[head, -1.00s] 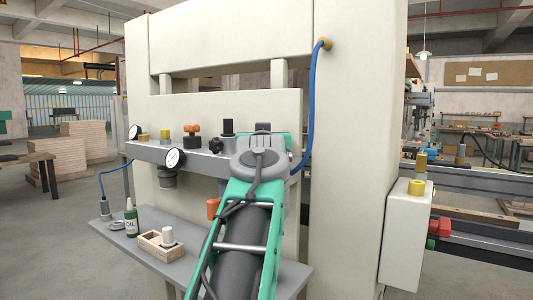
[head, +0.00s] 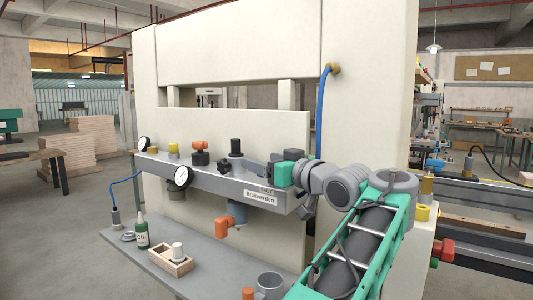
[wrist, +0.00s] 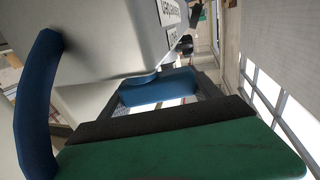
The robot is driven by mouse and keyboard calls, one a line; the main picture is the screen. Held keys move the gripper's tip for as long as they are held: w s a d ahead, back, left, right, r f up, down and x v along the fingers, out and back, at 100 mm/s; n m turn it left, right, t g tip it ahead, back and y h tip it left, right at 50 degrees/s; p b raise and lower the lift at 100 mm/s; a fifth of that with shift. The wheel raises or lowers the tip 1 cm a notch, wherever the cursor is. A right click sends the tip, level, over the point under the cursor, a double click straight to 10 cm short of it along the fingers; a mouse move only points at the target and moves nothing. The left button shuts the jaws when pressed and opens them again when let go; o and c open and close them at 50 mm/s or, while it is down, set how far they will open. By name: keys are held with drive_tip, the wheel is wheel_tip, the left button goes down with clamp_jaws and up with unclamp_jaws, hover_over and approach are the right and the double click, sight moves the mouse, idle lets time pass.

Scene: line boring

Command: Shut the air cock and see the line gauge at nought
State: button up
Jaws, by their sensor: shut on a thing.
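The grey air rail (head: 215,180) runs across the front of the cream machine. A white dial gauge (head: 183,177) stands on its front; its dark needle is too small to read. A smaller dial (head: 144,143) sits at the far left end. My gripper (head: 277,172) is at the right end of the rail. In the wrist view my gripper (wrist: 165,92) is shut on a blue handle (wrist: 160,86) between its dark fingers, seemingly the air cock's lever. The cock's body is hidden in the head view.
A blue hose (head: 322,115) drops from the machine's upright behind my arm. An orange-handled valve (head: 222,229) hangs under the rail. The shelf (head: 165,262) below holds a green bottle (head: 142,234), a wooden tray (head: 170,262) and a grey mug (head: 270,284).

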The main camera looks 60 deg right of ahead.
drive_tip(key=shift+f, duration=0.4)
drive_tip(key=o, duration=1.2)
drive_tip(key=shift+w, duration=0.15)
drive_tip(key=shift+o, duration=0.9)
drive_tip(key=shift+r, duration=0.15)
